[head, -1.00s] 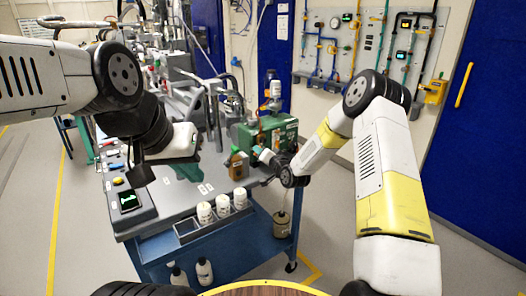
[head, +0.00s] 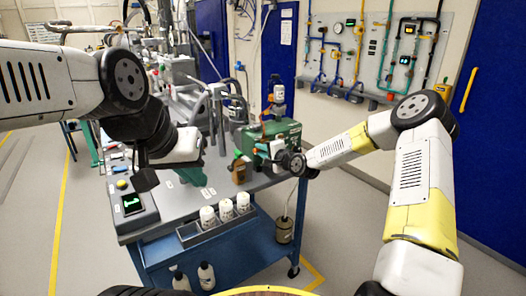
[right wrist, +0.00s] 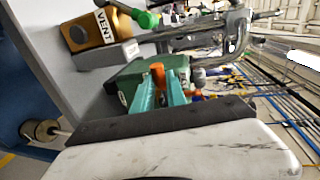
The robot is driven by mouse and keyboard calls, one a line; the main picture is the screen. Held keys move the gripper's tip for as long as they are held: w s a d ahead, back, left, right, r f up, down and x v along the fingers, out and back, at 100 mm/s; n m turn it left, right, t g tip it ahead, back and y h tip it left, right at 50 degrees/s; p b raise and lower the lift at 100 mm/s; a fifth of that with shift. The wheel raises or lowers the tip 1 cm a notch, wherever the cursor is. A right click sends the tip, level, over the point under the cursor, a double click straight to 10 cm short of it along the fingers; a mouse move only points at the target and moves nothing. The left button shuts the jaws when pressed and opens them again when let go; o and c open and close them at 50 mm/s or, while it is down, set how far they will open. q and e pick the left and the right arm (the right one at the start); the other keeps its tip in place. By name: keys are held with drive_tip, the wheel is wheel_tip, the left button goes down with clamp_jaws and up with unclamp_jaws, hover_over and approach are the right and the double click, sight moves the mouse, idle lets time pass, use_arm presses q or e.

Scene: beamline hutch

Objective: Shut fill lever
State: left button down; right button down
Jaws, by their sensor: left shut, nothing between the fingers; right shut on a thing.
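My right gripper (right wrist: 160,92) is shut on an orange piece (right wrist: 158,74), which I take to be the fill lever. It stands up between the teal fingers in the right wrist view, against the green box (right wrist: 124,80). In the head view the green box (head: 285,131) is at the right end of the blue cart, and my right gripper (head: 266,151) is at its front. The fingers hide most of the lever there, so I cannot tell its angle. My left gripper (head: 190,171) is shut and empty above the bench, left of the box.
A brown block marked VENT (right wrist: 92,27) is beside the green box. Several white-capped bottles (head: 225,210) stand in a rack at the cart's front edge. A display box (head: 132,204) is at the left.

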idle(0.6)
drive_tip(key=c, duration=1.3)
unclamp_jaws()
drive_tip(key=shift+r, duration=0.1)
drive_tip(key=shift+c, duration=0.2)
drive_tip(key=v, duration=0.8)
drive_tip(key=shift+w, duration=0.1)
